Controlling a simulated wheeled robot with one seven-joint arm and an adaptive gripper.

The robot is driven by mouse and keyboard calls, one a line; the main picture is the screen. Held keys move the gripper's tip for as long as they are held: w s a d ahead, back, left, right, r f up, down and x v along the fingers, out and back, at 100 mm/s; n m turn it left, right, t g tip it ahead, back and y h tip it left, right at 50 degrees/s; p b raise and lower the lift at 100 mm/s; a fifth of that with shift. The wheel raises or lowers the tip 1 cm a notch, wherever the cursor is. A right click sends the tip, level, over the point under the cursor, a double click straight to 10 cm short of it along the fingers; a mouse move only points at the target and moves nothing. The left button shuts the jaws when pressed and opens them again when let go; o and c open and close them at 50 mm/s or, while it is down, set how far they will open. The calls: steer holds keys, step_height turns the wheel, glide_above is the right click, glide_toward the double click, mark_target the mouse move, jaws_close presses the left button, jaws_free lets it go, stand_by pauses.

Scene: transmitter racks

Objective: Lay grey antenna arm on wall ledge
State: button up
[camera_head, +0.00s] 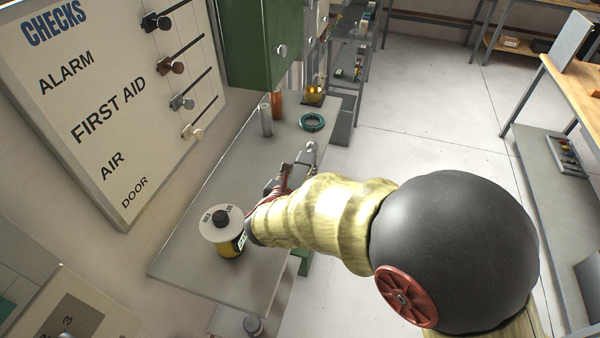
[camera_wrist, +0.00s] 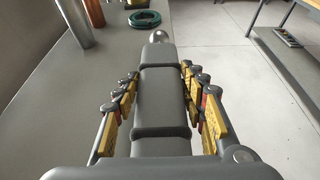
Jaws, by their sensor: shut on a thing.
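My gripper (camera_head: 285,182) is above the right edge of a long grey ledge (camera_head: 185,255) along the wall. In the wrist view, my gripper's yellow-padded fingers (camera_wrist: 161,78) stand on both sides of a grey segmented arm (camera_wrist: 162,97) and are shut on it. This grey antenna arm points away from me and ends in a shiny rounded tip (camera_wrist: 157,37). The tip also shows in the head view just beyond my fingers. My forearm and wrist hide most of the grey arm there. I cannot tell how high it is above the ledge.
A yellow-and-black canister with a pale round top (camera_head: 222,232) stands on the ledge beside my wrist. A teal ring (camera_head: 312,122), a copper cylinder (camera_head: 277,104) and a grey cylinder (camera_head: 266,120) stand farther along. A green cabinet (camera_head: 262,45) hangs above. The ledge's middle is clear.

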steer(key=o, duration=1.6)
steer(key=shift+c, duration=0.2)
